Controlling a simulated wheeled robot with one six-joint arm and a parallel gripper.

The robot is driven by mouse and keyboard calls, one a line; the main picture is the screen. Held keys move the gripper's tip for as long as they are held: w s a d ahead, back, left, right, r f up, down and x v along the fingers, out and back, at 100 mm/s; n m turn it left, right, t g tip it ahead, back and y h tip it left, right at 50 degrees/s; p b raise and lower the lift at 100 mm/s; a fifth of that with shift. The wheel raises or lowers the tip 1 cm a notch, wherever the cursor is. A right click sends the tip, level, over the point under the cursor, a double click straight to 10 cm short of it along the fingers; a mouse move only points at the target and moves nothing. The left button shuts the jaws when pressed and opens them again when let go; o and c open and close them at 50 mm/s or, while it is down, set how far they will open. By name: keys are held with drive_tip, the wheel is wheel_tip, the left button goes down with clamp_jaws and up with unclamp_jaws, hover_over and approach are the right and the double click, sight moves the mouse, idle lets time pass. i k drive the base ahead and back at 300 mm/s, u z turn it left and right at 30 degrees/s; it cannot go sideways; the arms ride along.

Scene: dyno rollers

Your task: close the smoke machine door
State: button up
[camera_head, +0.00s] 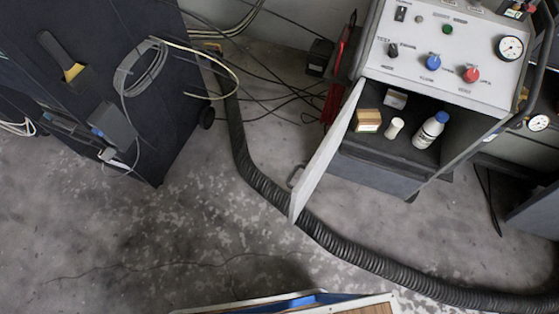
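The smoke machine (440,62) stands at the upper right, with knobs and a round gauge on its sloped light-grey panel. Its light-grey door (322,160) is hinged at the left side of the cabinet and stands wide open, swung out toward me. A small handle (296,176) shows on the door's left face. Inside the open compartment are a white bottle with a blue cap (431,129), a small white container (394,128) and small boxes (368,120). My gripper is not in view.
A thick black ribbed hose (365,259) runs along the floor below the door. A dark cabinet (85,85) with coiled cable stands at the left. Thin cables lie behind. A wood-and-blue edge (320,300) shows at the bottom. The floor at centre left is clear.

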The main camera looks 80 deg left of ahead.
sight(302, 190)
drive_tip(key=k, duration=0.2)
drive_tip(key=u, duration=1.9)
drive_tip(key=i, duration=0.5)
drive_tip(key=u, duration=0.05)
drive_tip(key=k, duration=1.15)
drive_tip(key=u, duration=0.7)
drive_tip(key=i, duration=0.5)
drive_tip(key=z, duration=0.1)
